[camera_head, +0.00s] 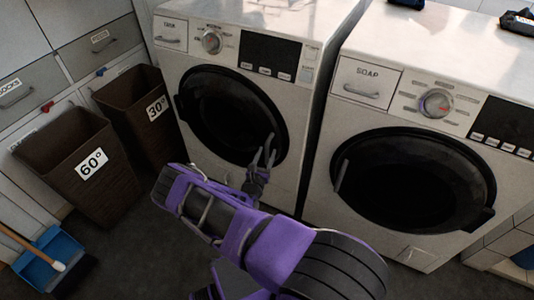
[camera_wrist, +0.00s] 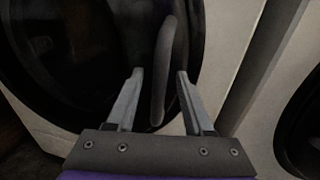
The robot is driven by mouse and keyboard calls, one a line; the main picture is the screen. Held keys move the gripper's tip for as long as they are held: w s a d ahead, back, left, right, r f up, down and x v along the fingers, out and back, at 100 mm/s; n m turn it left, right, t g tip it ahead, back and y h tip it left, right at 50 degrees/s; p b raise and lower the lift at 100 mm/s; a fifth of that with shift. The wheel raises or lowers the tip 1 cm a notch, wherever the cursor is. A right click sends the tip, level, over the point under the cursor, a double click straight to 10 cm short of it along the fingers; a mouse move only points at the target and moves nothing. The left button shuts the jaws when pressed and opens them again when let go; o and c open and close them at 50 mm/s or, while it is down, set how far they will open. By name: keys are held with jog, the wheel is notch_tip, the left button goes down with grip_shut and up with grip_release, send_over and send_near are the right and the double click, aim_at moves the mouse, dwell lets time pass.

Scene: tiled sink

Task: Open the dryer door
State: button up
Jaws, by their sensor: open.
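The left white machine (camera_head: 225,20), with a drawer label that seems to read TANK, appears to be the dryer. Its round black door (camera_head: 228,108) looks closed. In the wrist view, the curved grey door handle (camera_wrist: 165,65) stands between my gripper's (camera_wrist: 160,74) two fingers, with gaps on both sides. The fingers are apart and not clamped on it. In the head view, my gripper (camera_head: 264,152) is at the lower right of that door, and its fingers largely hide the handle.
A second machine (camera_head: 348,125), with a SOAP drawer (camera_head: 366,75) and closed round door (camera_head: 415,180), stands right, across a narrow gap. Brown baskets marked 60° (camera_head: 75,150) and 30° (camera_head: 140,110) stand left. A blue dustpan (camera_head: 50,262) lies on the floor, lower left.

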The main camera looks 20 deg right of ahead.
jog(key=shift+w+d, duration=0.4)
jog(key=shift+w, duration=0.05)
grip_shut()
dwell(1.2)
